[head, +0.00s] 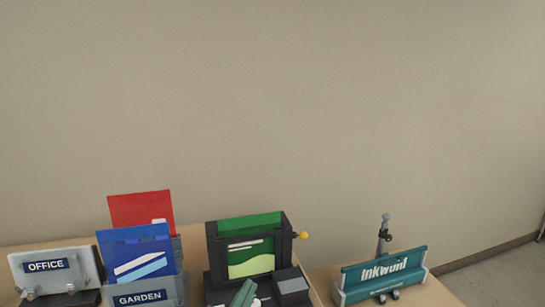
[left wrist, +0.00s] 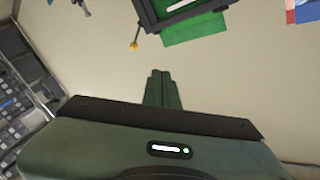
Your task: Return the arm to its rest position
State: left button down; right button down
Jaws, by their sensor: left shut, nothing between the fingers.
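My left gripper (head: 243,293) shows at the bottom edge of the head view as green fingers in front of the black-framed machine (head: 212,250). In the left wrist view its green fingers (left wrist: 162,80) are together with nothing between them. The machine holds a green sheet (head: 262,224) and has a yellow knob (head: 303,235) on its right side. The machine also shows at the top of the left wrist view (left wrist: 148,14), beyond the fingertips. The rest of my left arm is hidden below the head view. My right gripper is not in view.
An OFFICE holder (head: 83,262) and a GARDEN holder (head: 172,288) with a blue sheet (head: 135,247) stand left; a red sheet (head: 130,210) is behind. A teal labelled device (head: 410,272) and a grey post (head: 386,222) stand right. The wall above is bare.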

pick_arm(q)
jog(key=s+a+f+n+g+y, duration=0.25)
jog(key=s+a+f, duration=0.2)
jog(key=f, duration=0.35)
jog(key=s+a+f+n+g+y, duration=0.2)
jog(key=s+a+f+n+g, duration=0.15)
jog(key=a+f, duration=0.3)
jog(key=s+a+f+n+g, duration=0.15)
jog(key=s+f+g, duration=0.3)
jog(key=s, duration=0.45)
jog(key=s+a+f+n+g, duration=0.1)
jog(key=s+a+f+g, duration=0.2)
jog(key=s+f, duration=0.35)
notch_tip(320, 180, down, 24)
jog(key=s+g, duration=0.1)
jog(key=s, duration=0.2)
jog(key=s+a+f+g+b, duration=0.1)
jog(key=s+a+f, duration=0.1)
jog(key=s+f, duration=1.5)
notch_tip(320, 180, down, 2)
jog(key=shift+s+a+m+g+y, duration=0.2)
jog(key=shift+a+m+g+y, duration=0.15)
jog(key=shift+a+m, duration=0.1)
